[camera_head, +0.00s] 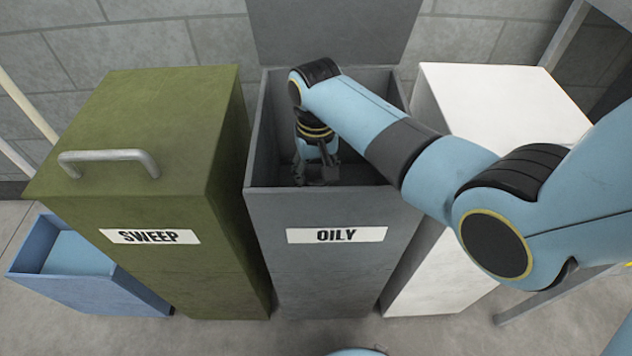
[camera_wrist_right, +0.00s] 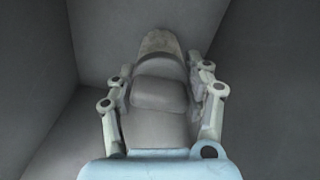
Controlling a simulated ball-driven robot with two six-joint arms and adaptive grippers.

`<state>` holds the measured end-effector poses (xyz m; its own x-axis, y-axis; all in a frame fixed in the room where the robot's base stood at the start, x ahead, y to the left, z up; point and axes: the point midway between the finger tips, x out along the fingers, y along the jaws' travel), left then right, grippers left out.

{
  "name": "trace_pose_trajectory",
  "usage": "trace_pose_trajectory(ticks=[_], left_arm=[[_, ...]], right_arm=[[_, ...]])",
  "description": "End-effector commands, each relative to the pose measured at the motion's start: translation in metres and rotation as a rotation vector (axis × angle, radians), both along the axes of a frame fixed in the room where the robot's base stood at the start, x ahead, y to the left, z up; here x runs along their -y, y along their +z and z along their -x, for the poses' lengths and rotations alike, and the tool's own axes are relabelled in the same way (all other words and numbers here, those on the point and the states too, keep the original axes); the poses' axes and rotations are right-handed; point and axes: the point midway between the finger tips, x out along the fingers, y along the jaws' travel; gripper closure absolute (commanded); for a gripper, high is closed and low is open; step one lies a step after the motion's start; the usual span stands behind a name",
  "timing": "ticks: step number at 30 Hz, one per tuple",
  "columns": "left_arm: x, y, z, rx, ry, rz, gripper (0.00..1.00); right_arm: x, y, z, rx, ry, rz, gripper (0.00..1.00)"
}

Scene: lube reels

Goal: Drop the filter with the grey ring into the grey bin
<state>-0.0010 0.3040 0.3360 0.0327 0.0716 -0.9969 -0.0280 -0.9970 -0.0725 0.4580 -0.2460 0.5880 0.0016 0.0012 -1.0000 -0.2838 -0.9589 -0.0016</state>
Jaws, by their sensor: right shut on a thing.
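The grey bin (camera_head: 335,260) labelled OILY stands in the middle of the head view, its lid (camera_head: 330,30) raised at the back. My right gripper (camera_head: 316,172) reaches down into the bin's opening, near its front wall. In the right wrist view my right gripper (camera_wrist_right: 160,72) is shut on a pale grey-brown rounded thing (camera_wrist_right: 157,45), taken to be the filter. Its grey ring cannot be made out for certain. Dark grey bin walls surround it in that view. In the head view the held thing is largely hidden by the gripper and bin. My left gripper is not in view.
A green bin (camera_head: 160,110) labelled SWEEP, with a closed, handled lid, stands to the left. A white bin (camera_head: 500,105) stands to the right, partly behind my right arm. A low blue open box (camera_head: 90,290) is at the far left. A grey block wall is behind.

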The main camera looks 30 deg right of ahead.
Motion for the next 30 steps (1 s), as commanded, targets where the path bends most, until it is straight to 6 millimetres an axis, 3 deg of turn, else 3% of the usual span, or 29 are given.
trace_pose_trajectory(ticks=[1, 3, 25, 26, 30], left_arm=[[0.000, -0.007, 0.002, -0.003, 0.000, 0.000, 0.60], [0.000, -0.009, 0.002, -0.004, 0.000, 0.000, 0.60], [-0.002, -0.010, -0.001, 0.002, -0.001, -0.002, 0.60], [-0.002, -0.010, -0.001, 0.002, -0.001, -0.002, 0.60], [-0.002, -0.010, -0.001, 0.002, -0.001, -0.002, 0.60]], right_arm=[[0.000, -0.012, 0.001, -0.004, 0.000, 0.000, 0.83], [0.000, -0.018, 0.001, -0.002, 0.000, -0.001, 0.83], [0.000, -0.027, 0.000, 0.000, 0.000, 0.000, 0.83], [0.000, -0.027, 0.000, 0.000, 0.000, 0.000, 0.47], [0.000, -0.027, 0.000, 0.000, 0.000, 0.000, 0.29]])
